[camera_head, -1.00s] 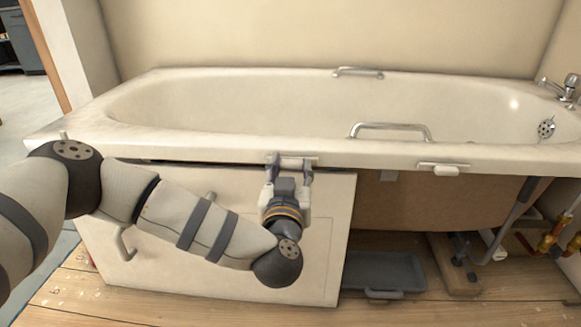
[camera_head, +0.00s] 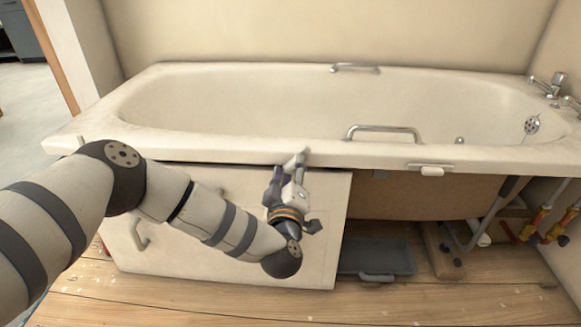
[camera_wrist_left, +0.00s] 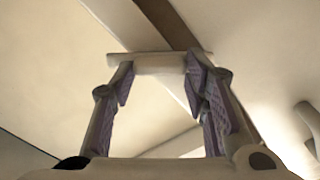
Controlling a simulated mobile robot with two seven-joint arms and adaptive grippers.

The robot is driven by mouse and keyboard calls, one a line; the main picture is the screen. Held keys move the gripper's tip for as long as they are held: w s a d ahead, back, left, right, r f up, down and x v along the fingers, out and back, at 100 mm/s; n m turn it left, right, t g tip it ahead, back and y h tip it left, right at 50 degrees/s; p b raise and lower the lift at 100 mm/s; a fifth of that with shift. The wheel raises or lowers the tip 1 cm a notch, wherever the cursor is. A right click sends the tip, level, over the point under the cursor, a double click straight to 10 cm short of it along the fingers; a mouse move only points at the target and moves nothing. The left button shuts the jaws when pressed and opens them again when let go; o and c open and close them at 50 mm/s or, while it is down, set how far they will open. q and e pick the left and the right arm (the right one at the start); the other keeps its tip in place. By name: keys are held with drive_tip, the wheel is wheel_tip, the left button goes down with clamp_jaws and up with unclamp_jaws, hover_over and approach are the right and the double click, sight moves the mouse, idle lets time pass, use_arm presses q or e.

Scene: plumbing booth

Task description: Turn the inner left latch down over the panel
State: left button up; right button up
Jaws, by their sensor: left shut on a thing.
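The inner left latch (camera_wrist_left: 152,63) is a pale bar on the front rim of the bathtub (camera_head: 230,148). In the left wrist view it lies across the fingertips, slanted to the dark gap under the rim. In the head view my gripper mostly hides it. My left gripper (camera_head: 288,167) is shut on the latch at the rim, above the panel's top right corner; its fingers also show in the left wrist view (camera_wrist_left: 160,88). The cream panel (camera_head: 315,255) stands under the left half of the tub, its top edge just below the rim. My right gripper is out of view.
Another latch (camera_head: 431,170) lies level along the rim to the right. The panel has a handle (camera_head: 139,233) at its left. Right of the panel the space is open, with a grey tray (camera_head: 376,257) on the floor and pipes (camera_head: 562,226) at far right.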

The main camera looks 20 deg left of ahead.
use_arm(q)
drive_tip(key=n, duration=0.3)
drive_tip(key=shift+f+n, duration=0.15)
drive_tip(key=shift+n, duration=1.55)
drive_tip(key=o, duration=1.1)
drive_tip(key=shift+o, duration=0.2)
drive_tip(key=v, duration=1.2)
